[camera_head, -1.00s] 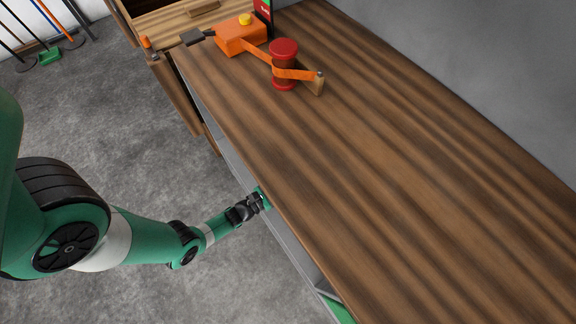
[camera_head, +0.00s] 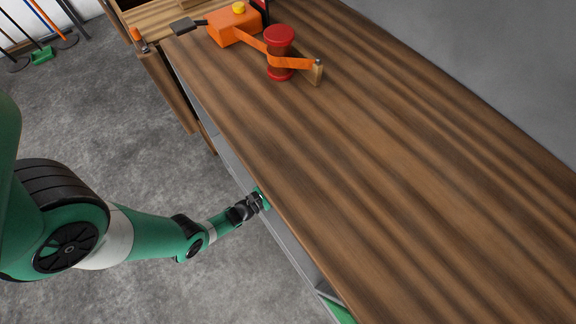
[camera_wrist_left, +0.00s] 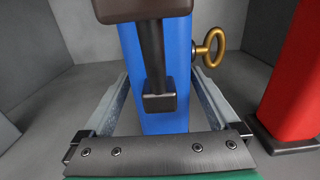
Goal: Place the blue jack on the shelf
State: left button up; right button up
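The blue jack (camera_wrist_left: 176,120) fills the middle of the left wrist view. My left gripper (camera_wrist_left: 157,85) has one finger on each side of the blue body. The fingertips lie close along its sides; whether they press on it I cannot tell. In the head view my left gripper (camera_head: 260,200) is at the bench's left edge, with its tips partly hidden. The jack is hidden there. My right gripper is not in view.
A red object (camera_wrist_left: 296,75) with a dark base stands close on the right in the grey-walled compartment (camera_wrist_left: 85,45). The wooden bench top (camera_head: 380,170) is mostly clear. An orange device (camera_head: 234,28) and a red spool (camera_head: 279,55) with an orange belt are at its far end.

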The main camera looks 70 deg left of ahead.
pick_arm(q)
jog(key=shift+s+d, duration=0.1)
dwell(0.4)
jog(key=v, duration=0.5)
jog(key=p+v, duration=0.1)
jog(key=v, duration=0.4)
jog(key=shift+s+r, duration=0.15)
jog(key=shift+s, duration=0.6)
jog(key=shift+s+d, duration=0.2)
